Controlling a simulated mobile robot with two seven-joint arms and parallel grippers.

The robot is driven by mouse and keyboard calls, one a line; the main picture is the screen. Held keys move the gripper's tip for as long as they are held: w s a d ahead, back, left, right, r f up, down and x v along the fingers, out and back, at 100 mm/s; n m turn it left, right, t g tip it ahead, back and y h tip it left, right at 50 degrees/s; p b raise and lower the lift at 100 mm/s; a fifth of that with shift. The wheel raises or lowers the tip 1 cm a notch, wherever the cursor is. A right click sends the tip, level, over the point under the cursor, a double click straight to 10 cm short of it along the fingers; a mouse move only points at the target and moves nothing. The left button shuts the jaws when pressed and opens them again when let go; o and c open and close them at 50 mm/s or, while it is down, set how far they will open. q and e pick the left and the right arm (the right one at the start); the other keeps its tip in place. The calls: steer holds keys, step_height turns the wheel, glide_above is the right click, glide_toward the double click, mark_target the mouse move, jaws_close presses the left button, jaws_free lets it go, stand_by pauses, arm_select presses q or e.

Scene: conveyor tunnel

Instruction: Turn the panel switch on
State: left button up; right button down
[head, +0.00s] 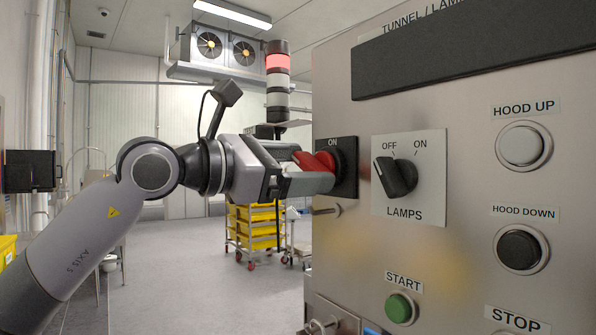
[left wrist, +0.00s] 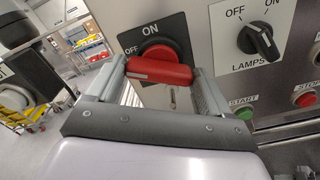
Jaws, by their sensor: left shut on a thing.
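The panel switch is a red rotary handle (head: 318,161) on a black plate (head: 346,168) marked ON at its top, at the left edge of the steel panel. In the left wrist view the red handle (left wrist: 159,71) lies nearly level, crosswise to the ON mark above it. My left gripper (head: 305,172) comes in from the left and is shut on the handle. In the left wrist view its fingers (left wrist: 160,78) stand one at each end of the handle. They hide part of the plate. My right gripper is not in view.
Right of the switch is a black LAMPS knob (head: 396,177), pointing toward OFF. HOOD UP (head: 523,145), HOOD DOWN (head: 520,248) and green START (head: 399,307) buttons are on the same panel. A cart with yellow crates (head: 252,228) stands behind.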

arm_select(q)
steer(key=shift+m, duration=0.5)
steer(key=o, duration=0.9)
steer(key=shift+o, duration=0.2)
steer(key=b+v, duration=0.2)
steer(key=v, duration=0.5)
steer(key=shift+s, duration=0.1)
